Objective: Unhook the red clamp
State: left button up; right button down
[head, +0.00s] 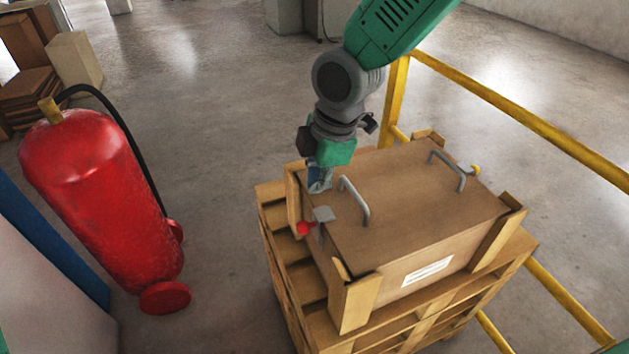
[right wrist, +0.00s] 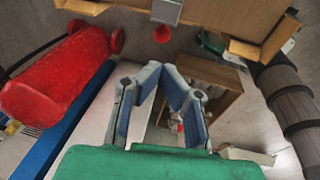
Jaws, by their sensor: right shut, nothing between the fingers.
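The red clamp (head: 305,228) has a red knob and a grey metal plate (head: 323,214) at the left edge of a brown box (head: 420,195). In the right wrist view the red knob (right wrist: 162,35) hangs at the box's edge, beyond my fingertips. My right gripper (head: 319,184) is at the box's left back corner, behind the clamp and apart from it. In the right wrist view its blue-grey fingers (right wrist: 160,68) meet at the tips with nothing between them. My left gripper is not in view.
The box has two grey handles on its lid and sits on wooden pallets (head: 283,235) with upright corner blocks. A red fire extinguisher (head: 95,190) stands at left. A yellow railing (head: 520,115) runs behind and right. The floor between extinguisher and pallets is clear.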

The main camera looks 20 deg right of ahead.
aim_at(303, 222)
jog(key=x, duration=1)
jog(key=shift+f, duration=0.25)
jog(key=shift+w+f, duration=0.1)
